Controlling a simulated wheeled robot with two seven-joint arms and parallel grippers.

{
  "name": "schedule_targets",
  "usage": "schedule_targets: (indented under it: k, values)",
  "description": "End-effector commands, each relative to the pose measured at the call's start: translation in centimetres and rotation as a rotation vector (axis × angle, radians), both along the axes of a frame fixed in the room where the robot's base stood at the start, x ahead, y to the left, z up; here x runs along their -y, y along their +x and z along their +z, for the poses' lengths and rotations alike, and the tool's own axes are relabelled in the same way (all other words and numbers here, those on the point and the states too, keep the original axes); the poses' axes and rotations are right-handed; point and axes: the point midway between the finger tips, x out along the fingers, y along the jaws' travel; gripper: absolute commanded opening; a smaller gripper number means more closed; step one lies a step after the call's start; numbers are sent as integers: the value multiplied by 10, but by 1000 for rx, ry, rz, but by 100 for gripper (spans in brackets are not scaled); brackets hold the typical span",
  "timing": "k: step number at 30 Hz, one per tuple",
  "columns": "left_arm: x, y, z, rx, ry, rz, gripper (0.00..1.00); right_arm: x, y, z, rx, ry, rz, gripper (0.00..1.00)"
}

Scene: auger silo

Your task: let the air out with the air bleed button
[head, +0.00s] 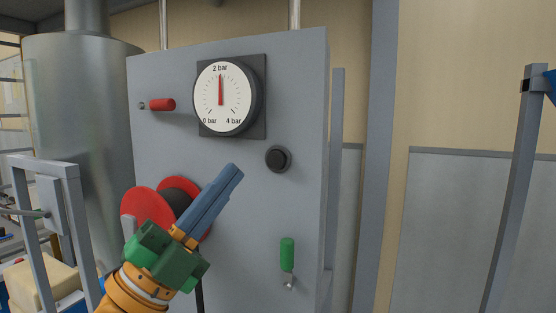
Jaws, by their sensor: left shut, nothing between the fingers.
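A round black button (278,159) sits on the grey panel (300,100), below and right of the pressure gauge (223,97). I see no label on it. The gauge's red needle points straight up at 2 bar. My left gripper (236,170) is shut and empty, with its blue fingers pointing up and right. In the picture its fingertips are a little left of and below the button, and they look apart from it. My right gripper is not in view.
A red handle (162,104) sits at the panel's upper left and a green-handled lever (287,253) at its lower right. A red reel (143,203) is partly hidden behind my left gripper. A metal silo (75,120) stands at the left.

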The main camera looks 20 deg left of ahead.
Motion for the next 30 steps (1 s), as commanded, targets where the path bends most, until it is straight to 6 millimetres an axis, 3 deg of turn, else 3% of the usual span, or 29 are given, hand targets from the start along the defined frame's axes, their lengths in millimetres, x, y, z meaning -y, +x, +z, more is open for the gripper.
schedule_targets:
  k: [7, 21, 30]
  values:
    - [-1, 11, 3, -1, -6, 1, 0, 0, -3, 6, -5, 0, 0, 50]
    - [1, 77, 3, -3, -5, 0, 0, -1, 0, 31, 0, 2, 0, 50]
    - [3, 89, 0, -2, -1, -1, 0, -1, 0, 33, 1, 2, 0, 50]
